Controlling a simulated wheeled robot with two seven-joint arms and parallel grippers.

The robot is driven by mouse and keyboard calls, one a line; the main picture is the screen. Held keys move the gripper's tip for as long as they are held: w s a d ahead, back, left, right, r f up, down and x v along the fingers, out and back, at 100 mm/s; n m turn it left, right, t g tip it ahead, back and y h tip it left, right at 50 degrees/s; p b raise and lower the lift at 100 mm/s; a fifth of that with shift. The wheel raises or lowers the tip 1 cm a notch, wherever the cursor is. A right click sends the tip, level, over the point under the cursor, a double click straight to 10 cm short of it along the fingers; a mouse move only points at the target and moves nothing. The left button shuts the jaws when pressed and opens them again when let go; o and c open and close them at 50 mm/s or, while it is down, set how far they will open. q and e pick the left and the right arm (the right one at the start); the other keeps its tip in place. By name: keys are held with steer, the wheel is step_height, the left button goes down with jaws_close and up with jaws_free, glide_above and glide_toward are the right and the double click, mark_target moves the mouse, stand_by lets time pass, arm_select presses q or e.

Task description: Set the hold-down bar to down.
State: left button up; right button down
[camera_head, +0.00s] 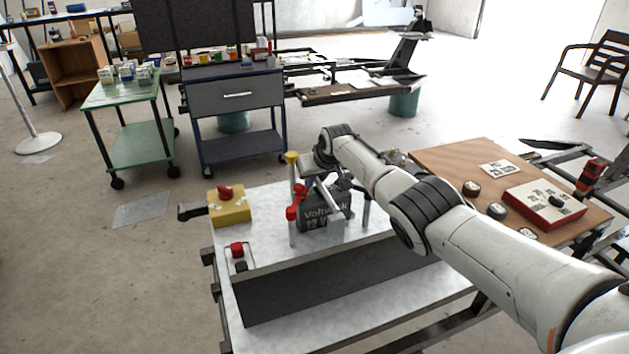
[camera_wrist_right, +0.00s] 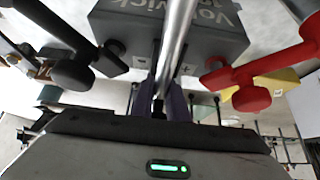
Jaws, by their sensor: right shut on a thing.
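A dark grey battery (camera_head: 318,222) marked "Voltwick" and "12 V" stands on the light bench top in the head view; in the wrist view the battery (camera_wrist_right: 130,35) appears upside down. A silver bar (camera_wrist_right: 178,40), apparently the hold-down bar, crosses in front of the battery and ends between the fingers of my right gripper (camera_wrist_right: 160,105). The gripper is shut on it. In the head view my right gripper (camera_head: 343,184) is over the battery, and my wrist partly hides the bar (camera_head: 328,196). I cannot tell the bar's exact angle. My left gripper is not in view.
A red clamp (camera_wrist_right: 250,80) and a black clamp (camera_wrist_right: 75,65) flank the bar. A yellow-capped post (camera_head: 292,175) stands beside the battery. A yellow box (camera_head: 235,211) with a red knob and a red button (camera_head: 237,249) are to the left. A wooden table (camera_head: 450,158) is right.

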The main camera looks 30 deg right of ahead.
mark_target(322, 186)
steer(key=c, duration=1.6)
jaws_free()
steer(key=shift+w+a, duration=0.1)
steer(key=shift+w, duration=0.05)
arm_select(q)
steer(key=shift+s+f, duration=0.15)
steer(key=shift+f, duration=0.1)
arm_select(e)
steer(key=shift+o, duration=0.6)
steer(key=shift+r, duration=0.1)
steer(key=shift+s+r+p, duration=0.2)
steer(key=shift+r+p, duration=0.3)
steer(key=shift+p, duration=0.2)
steer(key=shift+p+v, duration=0.95)
steer(key=shift+p, duration=0.2)
steer(key=p+v, duration=0.2)
steer(key=v, duration=0.4)
steer(key=shift+s, duration=0.1)
steer(key=shift+s+r, duration=0.2)
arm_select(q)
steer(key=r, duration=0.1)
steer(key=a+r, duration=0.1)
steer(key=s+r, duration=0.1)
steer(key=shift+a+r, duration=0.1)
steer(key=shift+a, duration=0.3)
arm_select(e)
steer(key=shift+s+a+r, duration=0.1)
steer(key=shift+s+r, duration=0.1)
steer(key=shift+r, duration=0.1)
